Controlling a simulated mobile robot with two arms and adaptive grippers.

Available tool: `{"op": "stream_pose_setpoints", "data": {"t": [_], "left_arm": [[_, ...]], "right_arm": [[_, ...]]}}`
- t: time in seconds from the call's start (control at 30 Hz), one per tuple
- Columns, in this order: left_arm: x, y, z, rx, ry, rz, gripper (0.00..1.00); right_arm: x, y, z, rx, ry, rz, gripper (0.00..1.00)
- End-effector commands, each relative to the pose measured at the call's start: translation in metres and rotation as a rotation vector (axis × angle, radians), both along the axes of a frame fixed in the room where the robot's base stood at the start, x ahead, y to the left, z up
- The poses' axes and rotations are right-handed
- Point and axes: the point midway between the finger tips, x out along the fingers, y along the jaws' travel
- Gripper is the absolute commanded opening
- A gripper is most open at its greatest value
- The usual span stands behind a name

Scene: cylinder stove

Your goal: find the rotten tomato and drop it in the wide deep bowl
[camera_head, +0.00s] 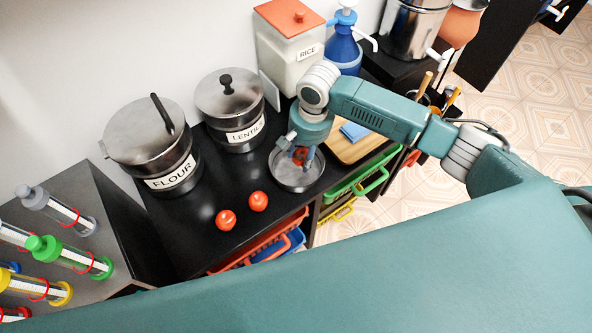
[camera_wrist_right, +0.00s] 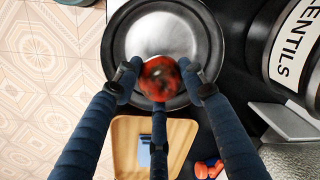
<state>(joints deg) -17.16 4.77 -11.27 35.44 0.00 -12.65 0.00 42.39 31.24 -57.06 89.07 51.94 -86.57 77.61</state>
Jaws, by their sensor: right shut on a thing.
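The rotten tomato (camera_wrist_right: 160,78) is red with dark blotches. My right gripper (camera_head: 302,157) is shut on it, with its fingers around it in the right wrist view (camera_wrist_right: 161,84). The tomato also shows between the fingers in the head view (camera_head: 299,154). The wide metal bowl (camera_head: 297,183) stands on the black counter. The gripper and tomato are over the bowl; it fills much of the right wrist view (camera_wrist_right: 128,42). Two plain red tomatoes, one (camera_head: 225,220) and another (camera_head: 258,201), lie on the counter left of the bowl. My left gripper does not show.
A flour pot (camera_head: 150,150) and a lentils pot (camera_head: 232,105) stand along the wall. A rice container (camera_head: 287,60) and a blue bottle (camera_head: 344,50) stand behind. A wooden board (camera_head: 355,150) with a blue cloth lies right of the bowl. Counter around the two tomatoes is clear.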

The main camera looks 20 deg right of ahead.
Motion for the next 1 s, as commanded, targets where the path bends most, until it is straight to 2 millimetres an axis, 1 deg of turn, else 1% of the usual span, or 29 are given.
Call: {"op": "stream_pose_setpoints", "data": {"t": [0.03, 0.07, 0.1, 0.13, 0.33, 0.4, 0.53, 0.67, 0.9, 1.0], "left_arm": [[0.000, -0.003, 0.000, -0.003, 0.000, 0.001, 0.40], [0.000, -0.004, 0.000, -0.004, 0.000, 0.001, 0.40], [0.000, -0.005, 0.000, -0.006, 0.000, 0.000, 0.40], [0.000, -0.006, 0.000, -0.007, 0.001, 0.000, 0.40], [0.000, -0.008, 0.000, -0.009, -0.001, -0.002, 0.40], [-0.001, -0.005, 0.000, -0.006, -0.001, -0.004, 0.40], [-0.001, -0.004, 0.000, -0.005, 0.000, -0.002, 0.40], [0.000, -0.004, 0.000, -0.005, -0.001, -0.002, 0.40], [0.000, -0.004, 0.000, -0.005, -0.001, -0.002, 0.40], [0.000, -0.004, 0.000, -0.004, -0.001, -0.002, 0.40]], "right_arm": [[0.000, 0.000, 0.000, 0.000, 0.000, 0.000, 0.46], [0.000, 0.000, 0.000, 0.001, -0.001, 0.000, 0.52], [0.000, 0.000, 0.000, 0.000, 0.000, 0.000, 0.60], [0.000, 0.000, 0.000, 0.001, -0.001, 0.000, 0.62], [0.000, 0.000, 0.000, 0.000, 0.000, 0.000, 0.62], [0.000, 0.000, 0.000, 0.000, 0.000, 0.000, 0.62], [0.001, 0.000, 0.010, 0.002, -0.002, 0.000, 0.62], [0.000, -0.003, 0.032, 0.001, -0.004, 0.001, 0.62], [-0.003, -0.007, 0.083, 0.001, -0.004, 0.001, 0.62], [-0.004, -0.008, 0.100, 0.001, -0.003, 0.001, 0.62]]}}
